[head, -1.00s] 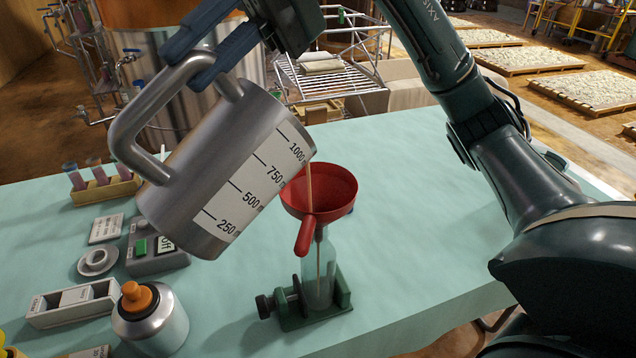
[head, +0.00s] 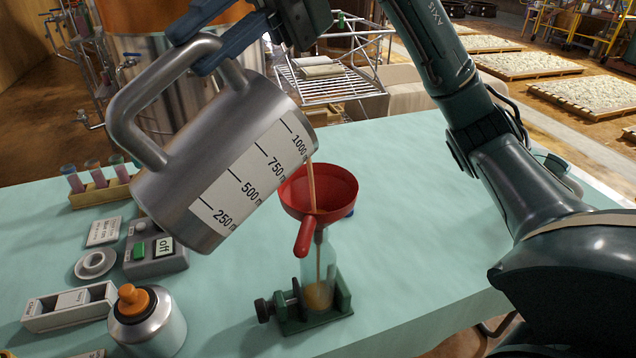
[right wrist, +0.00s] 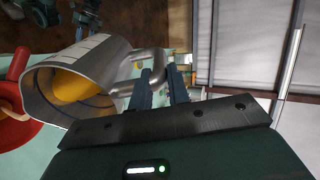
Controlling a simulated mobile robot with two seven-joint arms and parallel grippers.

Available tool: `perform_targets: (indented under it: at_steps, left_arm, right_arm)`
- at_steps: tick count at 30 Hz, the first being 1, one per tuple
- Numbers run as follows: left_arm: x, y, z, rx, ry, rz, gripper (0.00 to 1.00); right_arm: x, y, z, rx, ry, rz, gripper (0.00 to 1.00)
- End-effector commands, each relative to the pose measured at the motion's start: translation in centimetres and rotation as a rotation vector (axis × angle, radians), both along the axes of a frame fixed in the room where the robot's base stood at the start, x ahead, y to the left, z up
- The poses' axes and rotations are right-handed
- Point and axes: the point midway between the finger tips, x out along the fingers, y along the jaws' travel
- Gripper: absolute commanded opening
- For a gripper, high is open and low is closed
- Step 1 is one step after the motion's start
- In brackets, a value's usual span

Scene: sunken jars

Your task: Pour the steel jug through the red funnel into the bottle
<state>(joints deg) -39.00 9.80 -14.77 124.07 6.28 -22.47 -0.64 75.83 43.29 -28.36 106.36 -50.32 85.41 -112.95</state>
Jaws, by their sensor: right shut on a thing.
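The steel jug (head: 215,160) is tilted with its mouth to the right, above and left of the red funnel (head: 330,190). My right gripper (head: 203,45) is shut on its handle; it also shows in the right wrist view (right wrist: 160,90). An orange-brown stream runs from the jug's lip into the funnel. The funnel sits in the neck of the clear bottle (head: 318,262), which stands upright in a green clamp (head: 312,312). A thin stream falls inside the bottle, and some amber liquid lies at its bottom. Orange liquid shows inside the jug (right wrist: 80,85) in the right wrist view. My left gripper is out of view.
A squeeze bottle with an orange cap (head: 147,320) stands at the front left. The table right of the bottle is clear.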

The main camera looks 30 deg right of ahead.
Motion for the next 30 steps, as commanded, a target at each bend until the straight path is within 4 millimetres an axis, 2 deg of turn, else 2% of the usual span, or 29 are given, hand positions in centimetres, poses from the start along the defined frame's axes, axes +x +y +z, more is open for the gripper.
perform_targets:
  at_steps: [16,30]
  left_arm:
    - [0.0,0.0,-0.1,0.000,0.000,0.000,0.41]
    - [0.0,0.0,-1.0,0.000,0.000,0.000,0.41]
  right_arm:
    - [0.0,0.0,0.1,0.005,-0.001,0.000,0.00]
    - [0.1,-0.7,0.4,0.054,0.007,-0.001,0.00]
